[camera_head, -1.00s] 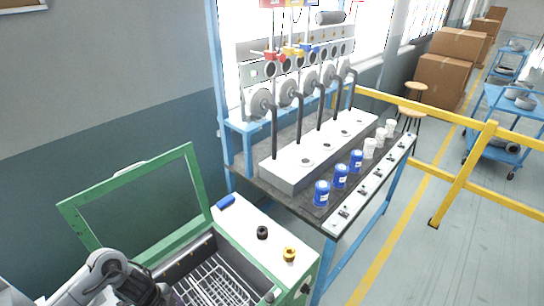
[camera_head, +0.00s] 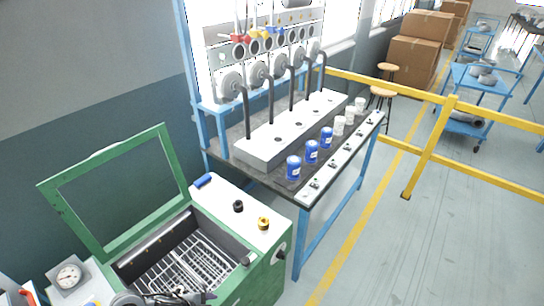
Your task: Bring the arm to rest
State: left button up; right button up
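My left gripper (camera_head: 203,296) shows only in part at the bottom edge of the head view, low in front of the green machine (camera_head: 258,280) with the open lid. Its dark fingers point right. They are small and cut off by the frame edge, so I cannot tell if they are open or shut, and I see no object in them. My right gripper is not in view.
The green lid (camera_head: 172,150) stands raised behind a wire basket (camera_head: 190,262). A gauge (camera_head: 69,277) stands at the lower left. To the right is a bench (camera_head: 262,180) with blue cans (camera_head: 311,151) and white cups. A yellow rail (camera_head: 424,150) stands beyond.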

pick_arm(q)
jog(key=s+d+r+n+t, duration=0.2)
jog(key=d, duration=0.4)
jog(key=s+a+r+n+g+y, duration=0.1)
jog(key=s+a+r+n+y, duration=0.1)
jog(key=s+a+n, duration=0.35)
jog(key=s+a+r+n+g+y, duration=0.1)
jog(key=s+a+r+n+y, duration=0.15)
jog(key=s+n, duration=0.55)
jog(key=s+f+m+b, duration=0.1)
jog(key=s+f+b, duration=0.2)
jog(key=f+b, duration=0.75)
notch_tip(320, 180, up, 34)
jog(key=p, duration=3.4)
notch_tip(320, 180, down, 75)
jog(key=b, duration=7.5)
jog(key=shift+s+a+h, duration=0.2)
jog(key=shift+a+h, duration=0.1)
jog(key=shift+h, duration=0.05)
jog(key=shift+r, duration=0.1)
